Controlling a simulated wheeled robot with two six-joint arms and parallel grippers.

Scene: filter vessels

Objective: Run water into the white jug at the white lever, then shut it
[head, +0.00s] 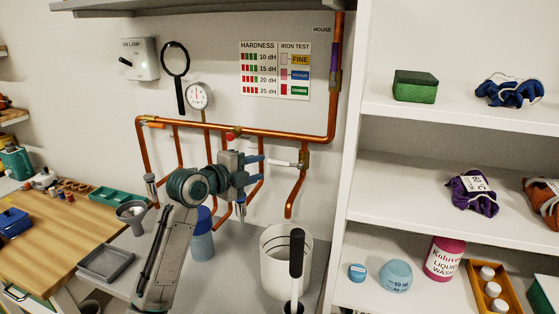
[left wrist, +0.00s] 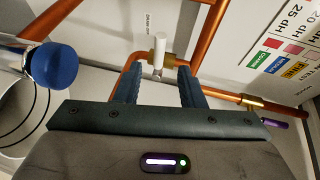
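The white lever (head: 279,162) sticks out to the left from a brass valve (head: 304,159) on a copper drop pipe. In the left wrist view the white lever (left wrist: 159,52) stands between my finger tips, with a gap on each side. My left gripper (head: 258,168) is open, its blue-grey fingers pointing at the lever; it also shows in the left wrist view (left wrist: 158,85). No water shows at the outlet. My right gripper is out of view.
Copper pipes (head: 250,130) with other branches run along the wall behind my arm. A blue bottle (head: 202,243) stands left of the jug. A white shelf unit (head: 450,218) bounds the right side. A grey tray (head: 106,263) lies at left.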

